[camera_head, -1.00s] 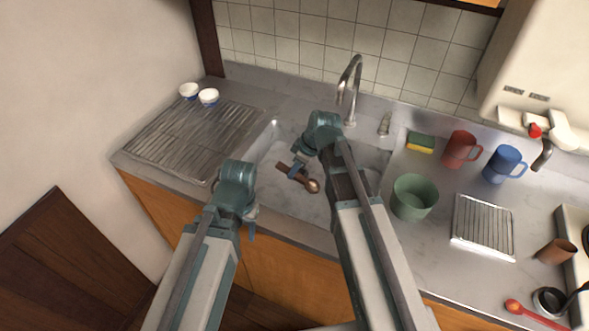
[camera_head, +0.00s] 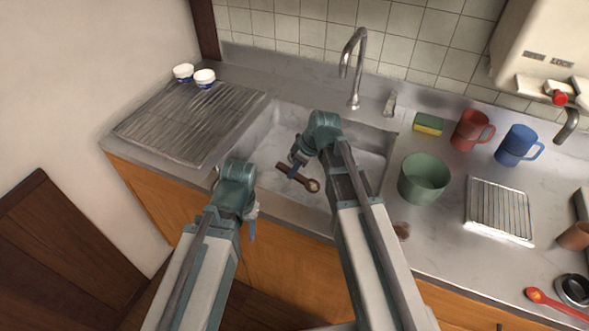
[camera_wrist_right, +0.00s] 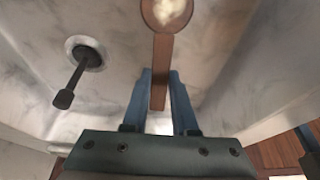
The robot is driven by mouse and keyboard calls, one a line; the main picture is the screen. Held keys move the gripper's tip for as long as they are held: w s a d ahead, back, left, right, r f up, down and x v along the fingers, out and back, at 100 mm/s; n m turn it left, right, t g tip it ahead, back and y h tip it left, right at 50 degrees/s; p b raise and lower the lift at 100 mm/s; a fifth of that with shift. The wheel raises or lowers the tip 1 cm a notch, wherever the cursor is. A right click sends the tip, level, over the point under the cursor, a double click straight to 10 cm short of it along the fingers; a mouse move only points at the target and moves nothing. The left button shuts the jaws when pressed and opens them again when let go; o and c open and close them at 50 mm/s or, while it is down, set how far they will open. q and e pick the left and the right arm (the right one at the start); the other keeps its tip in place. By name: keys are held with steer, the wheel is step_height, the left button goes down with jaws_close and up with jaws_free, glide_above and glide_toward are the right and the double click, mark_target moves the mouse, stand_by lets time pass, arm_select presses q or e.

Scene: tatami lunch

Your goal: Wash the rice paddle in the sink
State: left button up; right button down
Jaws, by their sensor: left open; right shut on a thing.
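The rice paddle (camera_head: 302,180) is brown, with a pale patch on its round head. My right gripper (camera_head: 296,167) is shut on its handle and holds it over the grey sink basin (camera_head: 285,128). In the right wrist view the paddle (camera_wrist_right: 162,50) lies between the blue fingers (camera_wrist_right: 161,78), its head away from me with whitish stuff on it. My left gripper (camera_head: 251,222) is open and empty near the sink's front edge; its fingers are partly hidden. The steel tap (camera_head: 347,58) stands behind the sink; no water is seen running.
A ribbed drainboard (camera_head: 185,125) and two small white-and-blue cups (camera_head: 204,78) are left. A drain (camera_wrist_right: 88,54) shows in the basin.

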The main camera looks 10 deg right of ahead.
steer(key=shift+f+b, duration=1.7)
steer(key=shift+f, duration=0.35)
steer(key=shift+w+a, duration=0.15)
steer(key=shift+w+a, duration=0.2)
steer(key=shift+a, duration=0.15)
steer(key=shift+r, duration=0.15)
step_height(320, 180, up, 14)
steer(key=p, duration=1.4)
steer(key=shift+r+p, duration=0.2)
steer(key=shift+p, duration=0.1)
stand_by(0.7)
step_height(320, 180, up, 5)
steer(key=p, duration=0.5)
glide_above(297, 175)
steer(key=w+a, duration=0.1)
steer(key=a, duration=0.1)
steer(key=shift+w+d, duration=0.1)
steer(key=shift+d, duration=0.05)
